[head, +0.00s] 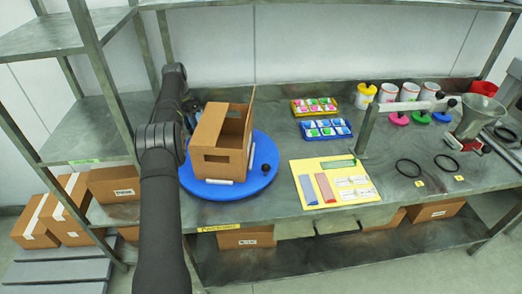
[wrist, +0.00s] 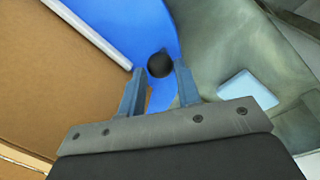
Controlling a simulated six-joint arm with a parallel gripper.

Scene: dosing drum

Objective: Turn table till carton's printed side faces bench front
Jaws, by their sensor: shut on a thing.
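The round blue turntable (head: 257,180) lies on the bench and carries the open brown carton (head: 208,138), which also fills the left of the wrist view (wrist: 50,85). The carton's front-left side shows a rectangular cut-out and no print that I can make out; its far sides are hidden. White strips (head: 218,182) lie along the carton's base. A black knob (head: 265,168) stands on the turntable's right part.
A yellow board (head: 312,206) with strips and labels lies right of the turntable. Yellow and blue trays (head: 327,129) stand behind it. Paint cups, a metal post (head: 367,128) and black rings (head: 408,168) stand farther right. A shelf rack (head: 95,70) rises on the left.

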